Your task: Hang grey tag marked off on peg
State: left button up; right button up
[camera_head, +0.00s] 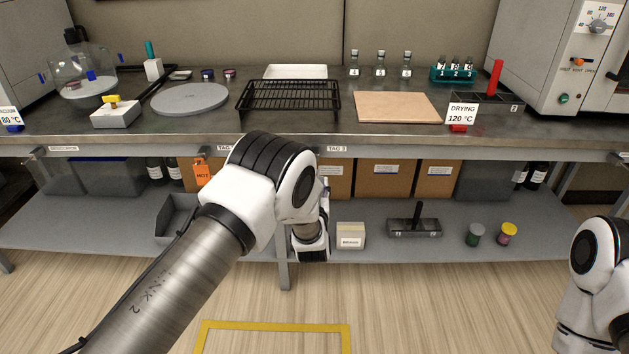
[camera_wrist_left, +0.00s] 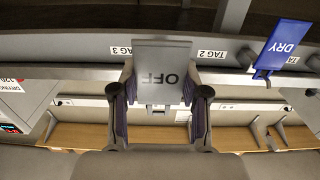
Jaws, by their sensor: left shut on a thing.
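The grey tag (camera_wrist_left: 162,62), marked OFF, is held between the fingers of my left gripper (camera_wrist_left: 160,88). Its lettering is upside down in the left wrist view. Behind it runs the bench's front rail (camera_wrist_left: 60,48), with a TAG 3 label (camera_wrist_left: 121,50) left of the tag and a TAG 2 label (camera_wrist_left: 211,54) right of it. Small peg-like fittings (camera_wrist_left: 246,58) show near TAG 2. I cannot tell whether the tag touches the rail. In the head view my left arm hides the tag and part of the rail. My right gripper is out of view.
A blue DRY tag (camera_wrist_left: 286,42) is at the rail on the right of the wrist view. Cardboard boxes (camera_head: 377,178) and a black tray (camera_head: 414,226) stand on the lower shelf.

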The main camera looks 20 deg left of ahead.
pick_arm(q)
jog(key=p+v, duration=0.2)
jog(key=v, duration=0.1)
jog(key=shift+s+d+r, duration=0.1)
jog(key=shift+s, duration=0.25)
dwell(0.4)
